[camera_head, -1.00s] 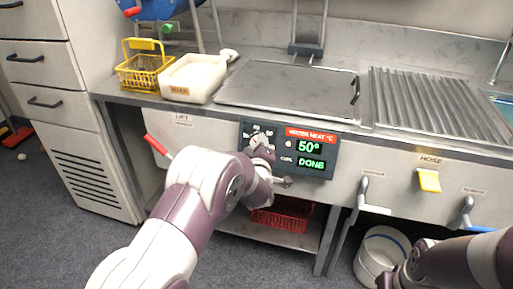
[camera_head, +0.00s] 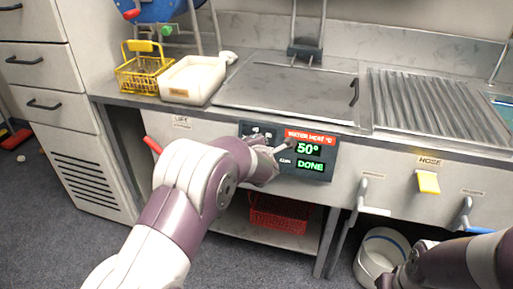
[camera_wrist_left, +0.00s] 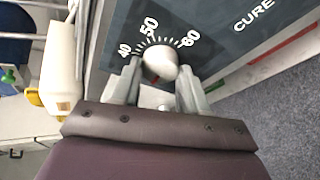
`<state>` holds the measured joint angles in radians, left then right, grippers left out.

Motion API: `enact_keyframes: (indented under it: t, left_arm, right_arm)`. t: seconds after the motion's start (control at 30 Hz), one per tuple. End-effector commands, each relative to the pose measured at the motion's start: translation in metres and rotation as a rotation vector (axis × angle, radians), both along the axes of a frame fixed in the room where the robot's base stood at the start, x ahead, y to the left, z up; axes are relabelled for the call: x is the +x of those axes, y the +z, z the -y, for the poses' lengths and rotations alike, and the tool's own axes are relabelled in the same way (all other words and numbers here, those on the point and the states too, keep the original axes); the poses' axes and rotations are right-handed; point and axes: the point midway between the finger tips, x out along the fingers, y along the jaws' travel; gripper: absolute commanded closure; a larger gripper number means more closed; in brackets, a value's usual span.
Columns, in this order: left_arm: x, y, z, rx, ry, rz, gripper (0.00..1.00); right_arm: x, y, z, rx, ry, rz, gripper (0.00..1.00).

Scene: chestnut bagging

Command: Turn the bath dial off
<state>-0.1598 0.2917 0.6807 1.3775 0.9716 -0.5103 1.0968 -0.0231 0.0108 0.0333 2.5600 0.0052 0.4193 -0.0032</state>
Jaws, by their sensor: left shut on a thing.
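The bath dial (camera_wrist_left: 160,60) is a pale round knob on a dark panel with a 40, 50, 60 scale. In the left wrist view it sits between the fingers of my left gripper (camera_wrist_left: 160,85), which is shut on it. In the head view my left gripper (camera_head: 275,158) is at the control panel (camera_head: 318,175) and hides the dial. The panel's display reads 50° and DONE. My right arm comes in at the lower right of the head view, near a white bucket; its fingertips cannot be made out.
A metal lid (camera_head: 290,90) and a ribbed drainer (camera_head: 435,105) cover the counter. A yellow basket (camera_head: 143,75) and a white tub (camera_head: 195,80) stand at the left. A red basket (camera_head: 280,214) is on the shelf below. A yellow hose handle (camera_head: 428,182) and levers project from the front.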

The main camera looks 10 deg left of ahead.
Motion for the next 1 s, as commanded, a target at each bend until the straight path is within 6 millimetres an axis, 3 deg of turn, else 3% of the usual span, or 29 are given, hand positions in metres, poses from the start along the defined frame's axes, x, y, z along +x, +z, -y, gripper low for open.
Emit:
enact_keyframes:
  t: [0.5, 1.0]
  left_arm:
    - [0.0005, 0.0011, -0.0023, -0.448, 0.143, -0.018, 0.87]
    - [0.0004, 0.0011, -0.0036, -0.693, 0.222, -0.029, 0.87]
  right_arm:
    - [0.0, -0.0019, 0.0, 0.0, 0.0, 0.0, 0.57]
    - [0.0, -0.0033, 0.0, 0.0, 0.0, 0.0, 0.57]
